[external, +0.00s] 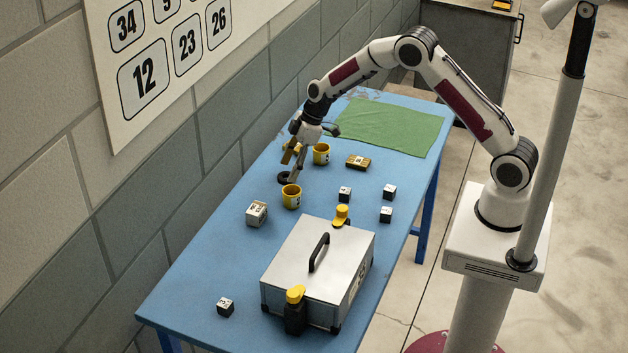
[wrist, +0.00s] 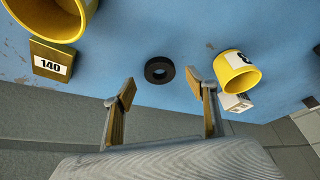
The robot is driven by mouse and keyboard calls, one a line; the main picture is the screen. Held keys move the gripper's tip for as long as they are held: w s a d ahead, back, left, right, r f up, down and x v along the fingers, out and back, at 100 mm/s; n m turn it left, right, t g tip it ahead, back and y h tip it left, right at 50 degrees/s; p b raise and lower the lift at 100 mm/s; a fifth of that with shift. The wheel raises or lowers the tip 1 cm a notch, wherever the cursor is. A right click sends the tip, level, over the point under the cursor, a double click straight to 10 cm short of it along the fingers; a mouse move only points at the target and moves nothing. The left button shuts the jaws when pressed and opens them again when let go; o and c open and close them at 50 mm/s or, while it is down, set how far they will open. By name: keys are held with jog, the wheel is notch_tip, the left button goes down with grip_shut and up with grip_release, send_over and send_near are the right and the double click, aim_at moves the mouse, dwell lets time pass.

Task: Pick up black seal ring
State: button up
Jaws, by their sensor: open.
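The black seal ring (wrist: 149,71) lies flat on the blue table in the wrist view, just beyond my fingertips and between their lines. It also shows in the external view (external: 284,178), dark and small, close to my gripper and near the wall side of the table. My gripper (wrist: 162,87) is open, with nothing between its tan-padded fingers. In the external view my gripper (external: 293,164) reaches down over the far-left part of the table. The exact height of the fingertips above the ring is hard to tell.
Yellow cups stand either side of the ring: one (wrist: 237,78), another (wrist: 45,32) beside a brass block marked 140 (wrist: 38,52). In the external view, a silver case (external: 295,268), small dark cubes (external: 387,214) and a green cloth (external: 395,130) occupy the blue table (external: 190,290). The wall runs close alongside.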

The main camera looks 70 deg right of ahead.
jog(key=shift+x, duration=1)
jog(key=c, duration=1)
